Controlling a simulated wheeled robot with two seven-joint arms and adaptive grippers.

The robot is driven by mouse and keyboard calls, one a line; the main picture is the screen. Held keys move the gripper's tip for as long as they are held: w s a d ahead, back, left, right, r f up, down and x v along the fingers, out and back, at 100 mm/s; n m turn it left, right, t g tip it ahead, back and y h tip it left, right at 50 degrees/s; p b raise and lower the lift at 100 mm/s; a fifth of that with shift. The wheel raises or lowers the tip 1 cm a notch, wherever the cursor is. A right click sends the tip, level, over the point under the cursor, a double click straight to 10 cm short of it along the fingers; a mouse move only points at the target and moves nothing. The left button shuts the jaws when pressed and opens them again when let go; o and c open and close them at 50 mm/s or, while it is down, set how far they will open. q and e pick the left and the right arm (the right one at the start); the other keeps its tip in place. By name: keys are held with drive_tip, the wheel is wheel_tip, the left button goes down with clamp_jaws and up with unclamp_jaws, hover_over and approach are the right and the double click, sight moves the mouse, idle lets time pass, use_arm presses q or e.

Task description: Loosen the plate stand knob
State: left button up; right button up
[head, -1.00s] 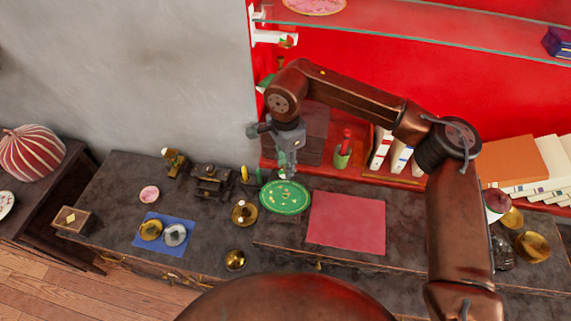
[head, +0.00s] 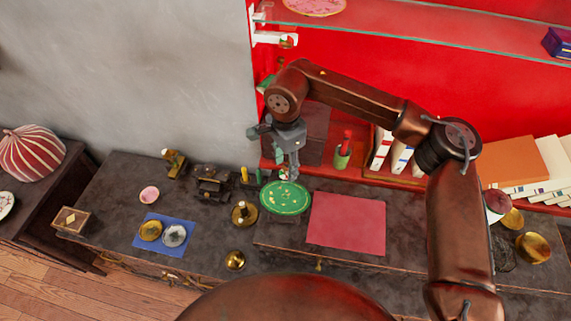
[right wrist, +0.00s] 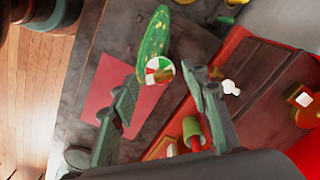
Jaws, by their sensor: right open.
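The green oval plate (head: 285,198) with gold spots leans on a stand on the dark table; the stand is mostly hidden. The plate also shows edge-on in the right wrist view (right wrist: 157,35). A round knob (right wrist: 160,70) with red, white and green sectors sits by the plate's near end in that view. My right gripper (right wrist: 164,78) is open, with a finger on either side of the knob and visible gaps between. In the head view the right gripper (head: 290,174) points down just behind the plate. My left gripper is not in view.
A red mat (head: 346,222) lies right of the plate. Brass pieces (head: 244,213) and a small dark stand (head: 213,184) are to its left. The red shelf with a green cup (head: 342,157) and books (head: 382,148) is close behind my gripper.

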sight(285, 169)
drive_tip(key=shift+r, duration=0.1)
wheel_tip(285, 169, up, 12)
idle(0.5)
idle(0.4)
